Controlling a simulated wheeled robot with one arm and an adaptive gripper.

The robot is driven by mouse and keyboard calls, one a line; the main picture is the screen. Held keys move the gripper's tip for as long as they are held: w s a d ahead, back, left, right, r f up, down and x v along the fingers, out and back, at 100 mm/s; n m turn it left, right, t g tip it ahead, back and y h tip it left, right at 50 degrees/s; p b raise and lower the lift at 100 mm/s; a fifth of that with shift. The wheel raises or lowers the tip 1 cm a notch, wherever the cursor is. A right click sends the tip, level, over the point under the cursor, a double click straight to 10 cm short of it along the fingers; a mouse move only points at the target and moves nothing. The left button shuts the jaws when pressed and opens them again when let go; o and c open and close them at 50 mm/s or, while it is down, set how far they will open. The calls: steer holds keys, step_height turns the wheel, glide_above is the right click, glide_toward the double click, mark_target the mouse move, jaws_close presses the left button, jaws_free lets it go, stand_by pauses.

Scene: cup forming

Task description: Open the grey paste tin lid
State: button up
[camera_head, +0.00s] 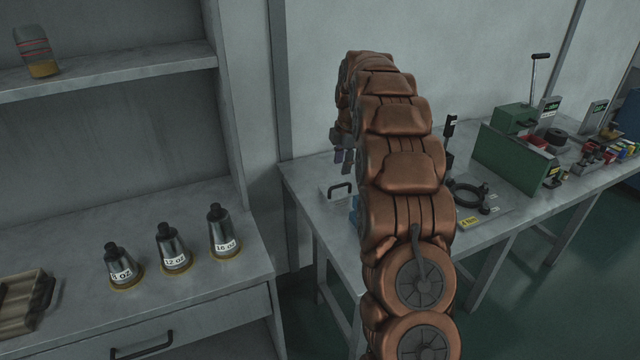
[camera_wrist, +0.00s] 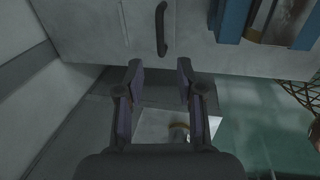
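A flat light-grey lid with a dark bar handle (camera_head: 340,189) lies on the workbench, left of my arm in the head view; I take it for the paste tin lid. In the wrist view the lid (camera_wrist: 140,30) is at the top middle, with its dark handle (camera_wrist: 162,28) beyond my fingertips. My gripper (camera_wrist: 160,68) is open and empty, its two fingers apart, with the handle in line with the gap. In the head view my gripper (camera_head: 343,158) hangs above the bench near the handle. The lid looks flat and shut; the tin's body is hidden.
A blue-sided holder (camera_wrist: 232,20) stands right of the lid, mostly behind my arm in the head view. The workbench (camera_head: 300,178) carries a black ring fixture (camera_head: 468,192) and a green machine (camera_head: 515,155).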

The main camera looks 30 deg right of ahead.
steer(key=s+a+r+m, duration=0.2)
steer(key=s+a, duration=0.3)
steer(key=a, duration=0.1)
steer(key=s+a+r+m+g, duration=0.1)
steer(key=s+a+r+m, duration=0.1)
steer(key=s+a, duration=0.4)
steer(key=shift+a+r+m+y+p, duration=0.35)
steer(key=shift+a+m, duration=0.25)
steer(key=shift+a, duration=0.1)
